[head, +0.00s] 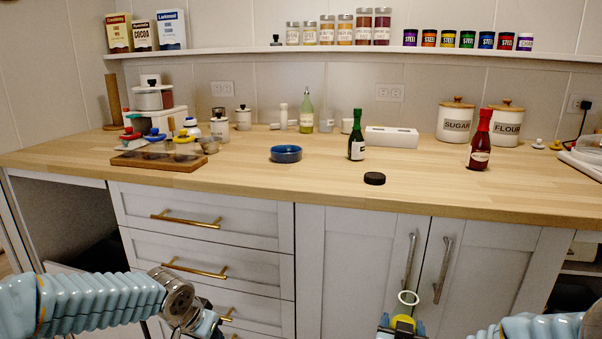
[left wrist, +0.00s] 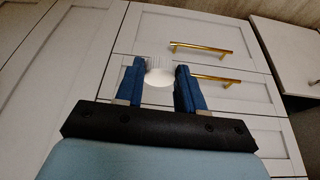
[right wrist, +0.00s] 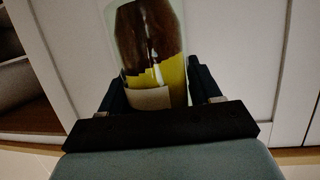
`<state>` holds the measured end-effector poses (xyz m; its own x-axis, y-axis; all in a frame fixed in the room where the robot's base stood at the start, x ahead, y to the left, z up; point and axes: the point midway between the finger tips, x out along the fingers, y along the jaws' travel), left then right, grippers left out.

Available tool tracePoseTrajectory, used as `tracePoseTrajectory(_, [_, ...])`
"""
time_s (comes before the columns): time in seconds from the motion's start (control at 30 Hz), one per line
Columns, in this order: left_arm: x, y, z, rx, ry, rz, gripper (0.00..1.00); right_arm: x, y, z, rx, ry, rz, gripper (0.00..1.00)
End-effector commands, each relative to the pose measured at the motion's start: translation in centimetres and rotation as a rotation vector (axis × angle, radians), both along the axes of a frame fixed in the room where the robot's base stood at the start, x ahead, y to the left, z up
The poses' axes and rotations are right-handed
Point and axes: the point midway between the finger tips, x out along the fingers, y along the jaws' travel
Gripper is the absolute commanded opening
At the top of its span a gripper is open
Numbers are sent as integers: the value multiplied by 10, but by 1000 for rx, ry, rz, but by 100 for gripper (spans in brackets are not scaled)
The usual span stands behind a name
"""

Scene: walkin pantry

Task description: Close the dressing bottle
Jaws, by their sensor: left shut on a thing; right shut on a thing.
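My right gripper (right wrist: 158,92) is shut on the dressing bottle (right wrist: 150,38), which is clear with brown and yellow contents and a pale label. In the head view the bottle's pale ring-shaped mouth (head: 408,298) shows at the bottom, in front of the cupboard doors, with no cap on it. My left gripper (left wrist: 160,82) is shut on a small white cap (left wrist: 158,78), which has a ribbed side. The cap is not clearly visible in the head view, where the left gripper (head: 205,326) is at the bottom edge, left of the bottle and well apart from it.
On the counter are a black lid (head: 375,178), a blue bowl (head: 286,154), a green bottle (head: 357,137) and a red bottle (head: 481,142).

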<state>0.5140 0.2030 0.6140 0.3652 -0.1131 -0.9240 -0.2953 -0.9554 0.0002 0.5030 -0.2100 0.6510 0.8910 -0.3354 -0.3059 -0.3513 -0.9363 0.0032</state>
Motion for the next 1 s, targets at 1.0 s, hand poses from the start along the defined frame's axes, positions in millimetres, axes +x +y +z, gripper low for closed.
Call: tracePoseTrajectory(1.0, [0, 0, 0, 0, 0, 0, 11, 11, 9, -36, 1, -13, 60, 0])
